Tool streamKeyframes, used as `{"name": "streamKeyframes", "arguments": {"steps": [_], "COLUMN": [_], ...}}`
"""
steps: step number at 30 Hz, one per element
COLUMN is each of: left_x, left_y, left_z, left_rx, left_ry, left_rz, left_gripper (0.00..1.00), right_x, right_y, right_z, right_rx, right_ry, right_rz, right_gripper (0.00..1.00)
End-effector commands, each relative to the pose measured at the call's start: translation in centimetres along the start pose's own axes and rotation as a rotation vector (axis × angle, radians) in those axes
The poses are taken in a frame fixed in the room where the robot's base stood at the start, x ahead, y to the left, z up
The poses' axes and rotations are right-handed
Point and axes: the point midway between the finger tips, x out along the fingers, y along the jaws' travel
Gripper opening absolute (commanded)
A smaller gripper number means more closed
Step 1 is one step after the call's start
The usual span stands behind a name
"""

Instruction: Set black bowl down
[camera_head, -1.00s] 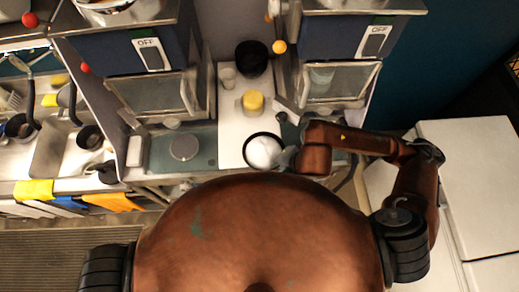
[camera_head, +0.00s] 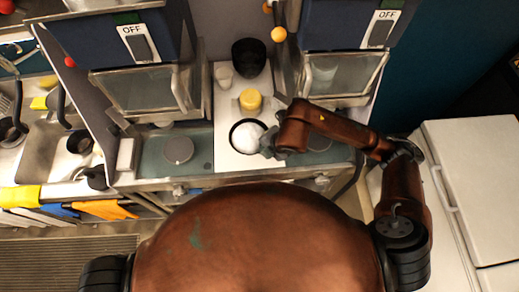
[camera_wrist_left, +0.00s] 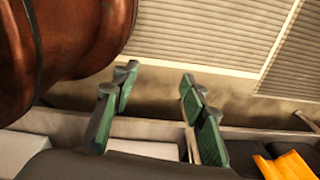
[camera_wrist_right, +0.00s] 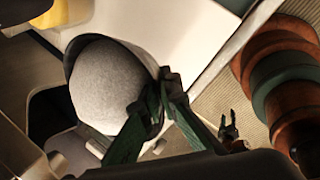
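The black bowl (camera_head: 233,143) is filled with white contents (camera_head: 247,136) and is over the front part of the white counter strip. I cannot tell whether it touches the surface. In the right wrist view its dark rim (camera_wrist_right: 72,58) curves around the pale grey-white filling (camera_wrist_right: 112,85). My right gripper (camera_head: 269,144) is at the bowl's right side. In the right wrist view its green fingers (camera_wrist_right: 158,98) are closed together at the rim. My left gripper (camera_wrist_left: 158,85) is open and empty over the floor, with a gap between its green fingers; it is out of the head view.
A yellow-topped container (camera_head: 250,100) stands just behind the bowl. A pale cup (camera_head: 224,76) and a dark round vessel (camera_head: 248,57) are farther back. Dispensers with glass fronts (camera_head: 145,90) flank the strip. A grey disc (camera_head: 178,150) lies on the left counter.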

Motion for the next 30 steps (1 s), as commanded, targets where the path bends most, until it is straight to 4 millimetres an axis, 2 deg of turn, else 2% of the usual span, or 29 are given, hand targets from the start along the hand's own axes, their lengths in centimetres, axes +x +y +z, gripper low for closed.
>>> {"name": "streamKeyframes", "arguments": {"steps": [3,9,15,22,30], "left_x": [-0.4,-0.7,-1.9,-1.9,-1.9], "left_y": [-0.1,-0.2,-0.2,-0.2,-0.2], "left_z": [-0.4,-1.2,-1.6,-1.4,-1.4], "left_rx": [0.001,0.003,0.003,0.003,0.002], "left_ry": [0.004,0.013,0.017,0.016,0.015], "left_rz": [-0.001,-0.001,-0.001,-0.001,-0.001], "left_gripper": [0.4,0.4,0.4,0.4,0.4], "right_x": [1.6,3.2,5.4,5.9,5.9], "right_y": [0.4,0.7,-0.4,-0.6,-0.6], "right_z": [0.3,0.7,0.6,0.5,0.5], "right_rx": [0.001,0.001,0.0,-0.001,-0.001], "right_ry": [0.0,0.0,0.0,0.0,0.0], "right_rz": [0.0,0.0,0.0,0.003,0.001], "right_gripper": [0.0,0.0,0.0,0.0,0.2]}}
